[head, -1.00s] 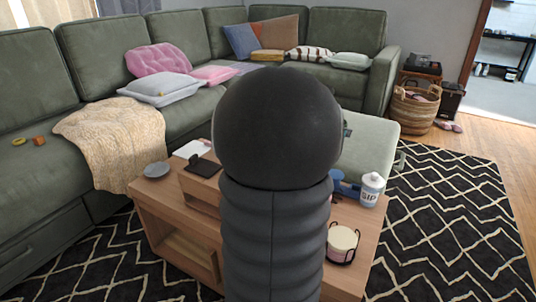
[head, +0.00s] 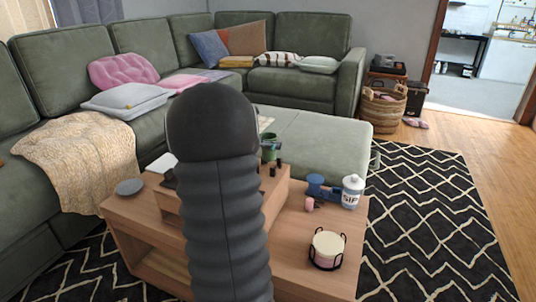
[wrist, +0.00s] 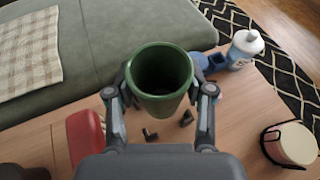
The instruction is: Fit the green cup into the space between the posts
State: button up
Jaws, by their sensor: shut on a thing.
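The green cup (wrist: 160,82) is upright between the two fingers of my gripper (wrist: 160,98) in the wrist view, its open mouth facing up toward the camera. My gripper is shut on it. In the head view the cup (head: 268,148) shows just right of my dark arm, above the raised part of the wooden table. Two short black posts (wrist: 168,126) stand on the wood in the wrist view, apart from each other and just nearer than the cup. The cup appears to be above them; the exact gap cannot be told.
A blue object (head: 318,187), a white bottle (head: 352,191), a small pink object (head: 309,204) and a cream candle in a black holder (head: 327,249) stand on the right of the table (head: 290,268). A red object (wrist: 85,137) is left of the posts. A grey dish (head: 130,187) lies at left.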

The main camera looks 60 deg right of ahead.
aim_at(268, 152)
jog(key=shift+w+f, duration=0.1)
jog(key=shift+f, duration=2)
jog(key=shift+f+b, duration=0.15)
jog(key=shift+b, duration=0.25)
jog(key=o, duration=1.1)
jog(key=shift+o, duration=0.2)
jog(key=shift+r, duration=0.3)
jog(key=v, duration=1.2)
jog(key=shift+f+p, duration=0.15)
jog(key=shift+p, duration=0.2)
